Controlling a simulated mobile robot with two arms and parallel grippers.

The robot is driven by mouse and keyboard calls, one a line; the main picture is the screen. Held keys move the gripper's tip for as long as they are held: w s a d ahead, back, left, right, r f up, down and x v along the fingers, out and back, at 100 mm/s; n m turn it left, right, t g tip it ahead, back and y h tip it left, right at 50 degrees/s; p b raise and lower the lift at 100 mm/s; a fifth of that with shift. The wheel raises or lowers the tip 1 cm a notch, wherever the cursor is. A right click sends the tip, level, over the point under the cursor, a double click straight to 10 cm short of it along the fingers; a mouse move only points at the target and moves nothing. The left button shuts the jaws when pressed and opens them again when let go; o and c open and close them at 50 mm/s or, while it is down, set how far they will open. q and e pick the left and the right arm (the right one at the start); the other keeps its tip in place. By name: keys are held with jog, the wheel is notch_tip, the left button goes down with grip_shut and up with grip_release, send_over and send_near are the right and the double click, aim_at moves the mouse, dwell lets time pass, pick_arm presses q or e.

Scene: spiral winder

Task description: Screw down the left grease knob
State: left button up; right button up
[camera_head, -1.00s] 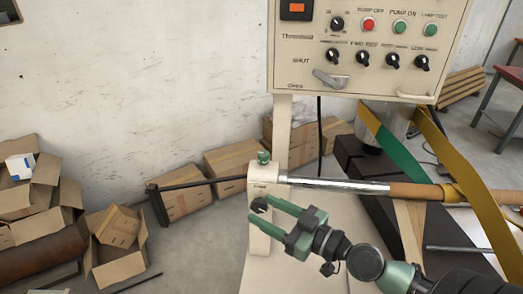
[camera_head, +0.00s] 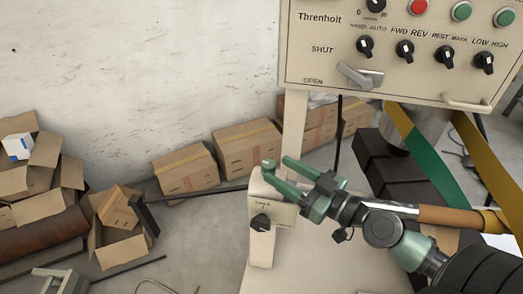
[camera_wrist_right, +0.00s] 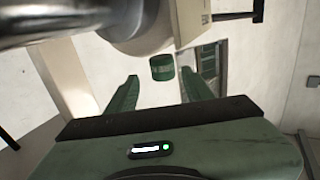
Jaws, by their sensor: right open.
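The green grease knob (camera_head: 268,164) stands on top of the cream post (camera_head: 262,245). My right gripper (camera_head: 276,168) is open, with its green fingers reaching from the right toward the knob at the post's top. In the right wrist view the knob (camera_wrist_right: 162,67) appears in the gap between the two spread fingertips (camera_wrist_right: 160,88), a little beyond them. I cannot tell whether either finger touches it.
A control panel (camera_head: 400,85) with switches and a lever hangs above and right. A black knob (camera_head: 260,222) is on the post's front. A shaft with a brown sleeve (camera_head: 449,217) runs right. Cardboard boxes (camera_head: 184,171) line the wall. Yellow and green bands hang at right.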

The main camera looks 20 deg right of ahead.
aim_at(272, 166)
jog(key=w+a+p, duration=0.1)
jog(key=w+a+r+p, duration=0.1)
jog(key=p, duration=0.1)
jog(key=shift+w+r, duration=0.1)
jog(key=shift+w, duration=0.15)
jog(key=w, duration=0.1)
jog(key=w+p, duration=0.1)
jog(key=w+a, duration=0.1)
jog(key=shift+w+f+p, duration=0.1)
jog(key=shift+f+p, duration=0.25)
jog(key=shift+w+a, duration=0.2)
jog(key=shift+w, duration=0.05)
pick_arm(q)
jog(key=r, duration=0.5)
jog(key=shift+s+a+r, duration=0.15)
jog(key=shift+s+a, duration=0.2)
pick_arm(e)
jog(key=shift+a+f, duration=0.1)
pick_arm(q)
jog(key=shift+d, duration=0.1)
pick_arm(e)
grip_shut()
